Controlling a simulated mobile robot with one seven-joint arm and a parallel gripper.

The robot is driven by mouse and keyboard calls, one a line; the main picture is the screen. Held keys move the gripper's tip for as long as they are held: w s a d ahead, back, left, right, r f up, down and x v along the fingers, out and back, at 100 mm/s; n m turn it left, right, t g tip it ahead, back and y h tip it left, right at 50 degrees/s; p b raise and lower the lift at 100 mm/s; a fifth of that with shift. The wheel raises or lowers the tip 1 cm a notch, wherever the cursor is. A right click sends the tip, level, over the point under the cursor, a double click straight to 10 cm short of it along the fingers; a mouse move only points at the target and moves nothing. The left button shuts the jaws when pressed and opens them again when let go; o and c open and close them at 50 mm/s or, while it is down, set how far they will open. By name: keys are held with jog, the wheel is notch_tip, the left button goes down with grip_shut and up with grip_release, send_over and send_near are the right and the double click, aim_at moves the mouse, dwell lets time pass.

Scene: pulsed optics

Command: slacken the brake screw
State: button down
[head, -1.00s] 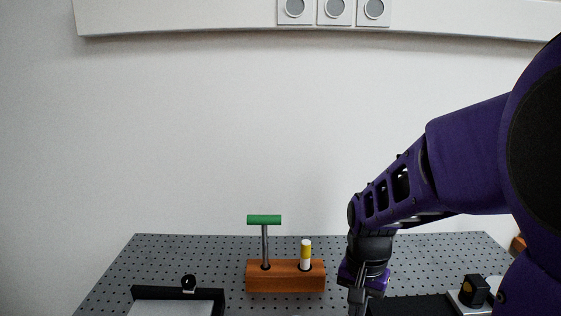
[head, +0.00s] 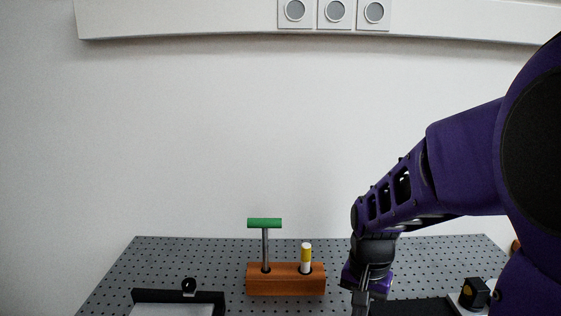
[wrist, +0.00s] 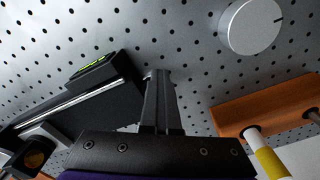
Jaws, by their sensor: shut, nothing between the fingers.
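My gripper (head: 362,301) is shut and empty, pointing down at the pegboard to the right of the tool block. In the wrist view its fingers (wrist: 160,78) are together over bare pegboard beside a black rail-like unit (wrist: 95,105). I cannot pick out the brake screw for certain in either view. A silver round knob (wrist: 252,26) with a dark index mark lies beyond the fingertips, at upper right of the wrist view. A green T-handled key (head: 264,222) stands upright in the wooden block (head: 285,285).
A yellow-and-white tool (head: 306,257) also stands in the block; it shows in the wrist view (wrist: 268,160). A black-framed tray (head: 145,295) is at front left. A black mount with an amber face (head: 474,293) is at right. The back of the pegboard (head: 200,250) is clear.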

jog(key=shift+s+d+r, duration=0.1)
jog(key=shift+d, duration=0.15)
jog(key=shift+s+d+p, duration=0.15)
jog(key=shift+d+p, duration=0.05)
jog(key=shift+p, duration=0.2)
jog(key=shift+s+d, duration=0.1)
jog(key=shift+d, duration=0.3)
jog(key=shift+s+p, duration=0.35)
jog(key=shift+p, duration=0.05)
notch_tip(320, 180, up, 6)
jog(key=p, duration=0.5)
jog(key=shift+s, duration=0.1)
